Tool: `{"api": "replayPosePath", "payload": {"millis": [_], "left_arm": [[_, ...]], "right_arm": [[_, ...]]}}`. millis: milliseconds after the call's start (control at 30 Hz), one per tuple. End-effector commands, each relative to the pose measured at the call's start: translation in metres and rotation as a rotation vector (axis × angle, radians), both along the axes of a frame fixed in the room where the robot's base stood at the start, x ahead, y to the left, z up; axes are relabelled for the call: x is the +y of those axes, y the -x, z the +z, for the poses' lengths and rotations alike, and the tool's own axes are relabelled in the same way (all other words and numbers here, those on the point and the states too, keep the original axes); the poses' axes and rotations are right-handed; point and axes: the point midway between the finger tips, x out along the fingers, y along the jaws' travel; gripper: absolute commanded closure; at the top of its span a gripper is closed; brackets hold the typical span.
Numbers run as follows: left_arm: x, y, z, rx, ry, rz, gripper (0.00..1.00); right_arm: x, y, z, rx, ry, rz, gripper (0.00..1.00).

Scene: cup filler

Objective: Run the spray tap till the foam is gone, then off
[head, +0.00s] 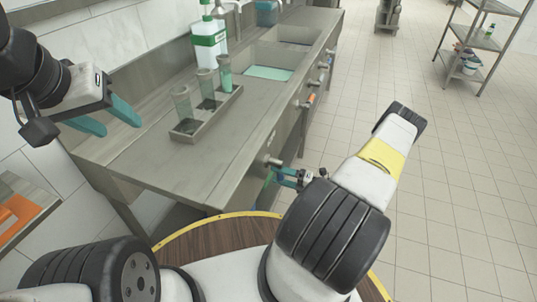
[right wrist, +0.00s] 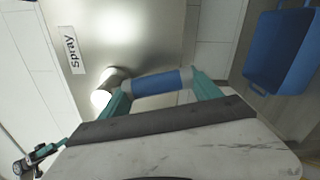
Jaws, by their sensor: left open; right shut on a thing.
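My right gripper (head: 278,176) is at the counter's front edge in the head view. In the right wrist view its teal fingers (right wrist: 160,92) are shut on a blue-sleeved tap handle (right wrist: 155,82), beside a "Spray" label (right wrist: 70,50). My left gripper (head: 118,122) is open and empty above the counter's left end. A sink basin (head: 268,73) holds a pale green surface; I cannot tell whether it is foam.
A green and white bottle (head: 208,45) stands behind the rack. Other knobs, one orange (head: 310,98), line the counter front. A blue bin (right wrist: 285,50) shows in the right wrist view. A metal shelf (head: 480,45) stands far right. The tiled floor between is clear.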

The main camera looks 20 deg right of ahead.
Motion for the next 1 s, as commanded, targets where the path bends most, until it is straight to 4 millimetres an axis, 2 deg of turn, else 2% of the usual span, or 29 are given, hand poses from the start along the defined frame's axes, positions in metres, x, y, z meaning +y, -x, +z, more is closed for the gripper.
{"api": "replayPosePath", "payload": {"millis": [333,367,467,800,1000], "left_arm": [[0.0,0.0,0.0,0.0,0.0,0.0,0.49],[0.0,0.0,0.0,0.0,0.0,0.0,0.49],[0.0,0.0,0.0,0.0,0.0,0.0,0.49],[0.0,0.0,0.0,0.0,0.0,0.0,0.49],[0.0,0.0,0.0,0.0,0.0,0.0,0.49]], "right_arm": [[-0.002,0.0,-0.001,0.004,0.001,-0.004,1.0],[-0.002,0.0,-0.001,0.004,0.001,-0.004,0.25],[-0.001,0.0,-0.001,0.004,0.002,-0.003,0.06],[-0.002,0.001,0.0,0.002,0.001,-0.001,0.05],[-0.023,0.016,-0.001,0.002,0.002,-0.005,0.05]]}}
